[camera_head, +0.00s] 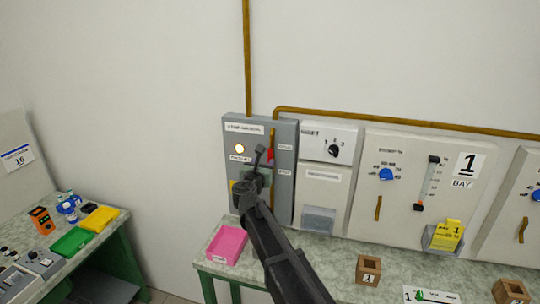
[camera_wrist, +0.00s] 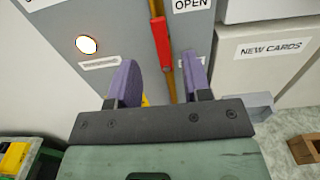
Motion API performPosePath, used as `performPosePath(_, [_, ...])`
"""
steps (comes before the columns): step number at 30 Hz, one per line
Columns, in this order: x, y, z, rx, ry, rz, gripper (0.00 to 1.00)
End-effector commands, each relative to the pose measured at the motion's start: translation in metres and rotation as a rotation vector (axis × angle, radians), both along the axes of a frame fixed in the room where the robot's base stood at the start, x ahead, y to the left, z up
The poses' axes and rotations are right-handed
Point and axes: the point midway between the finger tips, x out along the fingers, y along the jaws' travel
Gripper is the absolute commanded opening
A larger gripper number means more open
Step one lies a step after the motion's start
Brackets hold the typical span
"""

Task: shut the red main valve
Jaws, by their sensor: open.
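The red main valve handle (camera_wrist: 160,42) stands upright along the brown pipe on the grey panel, just left of the OPEN label (camera_wrist: 192,4) in the wrist view. In the head view only a small red part of the handle (camera_head: 270,153) shows beside my gripper (camera_head: 263,160). In the wrist view my gripper (camera_wrist: 158,77) is open, with two purple-faced fingers apart and nothing between them in its grip. The handle appears between and beyond the fingertips; I cannot tell any contact.
A lit lamp (camera_head: 239,149) is on the grey panel (camera_head: 285,188). A white selector box (camera_head: 325,146) and a bay panel (camera_head: 400,150) stand to its right. A side table at left holds coloured items.

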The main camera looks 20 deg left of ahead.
Motion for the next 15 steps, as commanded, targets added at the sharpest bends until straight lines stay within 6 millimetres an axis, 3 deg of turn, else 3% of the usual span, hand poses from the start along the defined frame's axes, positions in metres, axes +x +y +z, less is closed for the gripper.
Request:
performPosePath(3, [0.032,0.004,0.000,0.001,0.000,-0.001,0.45])
performPosePath(7, [0.061,0.007,0.000,0.002,0.001,-0.001,0.45])
performPosePath(10, [0.074,0.006,0.000,0.002,0.001,-0.001,0.45])
performPosePath(15, [0.076,0.006,0.000,0.002,0.001,-0.001,0.45])
